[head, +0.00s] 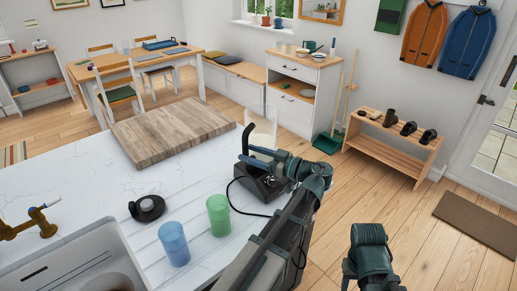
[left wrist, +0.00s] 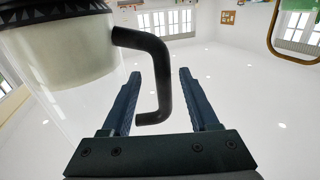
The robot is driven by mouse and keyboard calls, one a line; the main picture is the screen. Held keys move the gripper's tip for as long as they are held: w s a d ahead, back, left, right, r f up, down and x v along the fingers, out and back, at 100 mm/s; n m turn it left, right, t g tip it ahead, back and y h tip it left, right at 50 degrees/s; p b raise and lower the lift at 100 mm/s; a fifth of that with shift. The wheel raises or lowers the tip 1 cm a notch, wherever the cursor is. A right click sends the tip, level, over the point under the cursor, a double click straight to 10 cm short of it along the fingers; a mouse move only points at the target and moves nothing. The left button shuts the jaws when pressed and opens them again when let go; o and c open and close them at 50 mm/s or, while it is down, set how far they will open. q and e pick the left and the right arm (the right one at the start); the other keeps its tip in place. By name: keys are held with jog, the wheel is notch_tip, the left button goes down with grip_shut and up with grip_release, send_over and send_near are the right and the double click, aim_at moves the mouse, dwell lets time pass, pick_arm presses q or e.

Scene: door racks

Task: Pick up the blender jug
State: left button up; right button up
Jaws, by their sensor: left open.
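The blender jug (head: 263,128) is a pale, see-through vessel, partly hidden in the head view behind my left gripper (head: 256,160). In the left wrist view the jug (left wrist: 65,48) fills the upper left, with cream-coloured contents and a black rim. Its black handle (left wrist: 160,75) hangs between the two fingers of my open left gripper (left wrist: 160,98), with gaps on both sides. A black blender base (head: 258,186) with a cord stands on the counter below the gripper. My right arm (head: 368,245) shows at the lower right; its fingers cannot be made out.
A blue cup (head: 173,243) and a green cup (head: 218,215) stand on the white counter (head: 85,195), near a round black item (head: 147,208). A sink (head: 75,265) is at the lower left. A thick wooden board (head: 170,130) lies behind. Beyond the counter is wooden floor.

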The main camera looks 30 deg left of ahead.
pick_arm(q)
jog(key=a, duration=0.2)
jog(key=a+r+p, duration=0.1)
jog(key=a, duration=0.2)
jog(key=shift+a+r, duration=0.15)
grip_shut()
jog(key=shift+s, duration=0.1)
dwell(1.2)
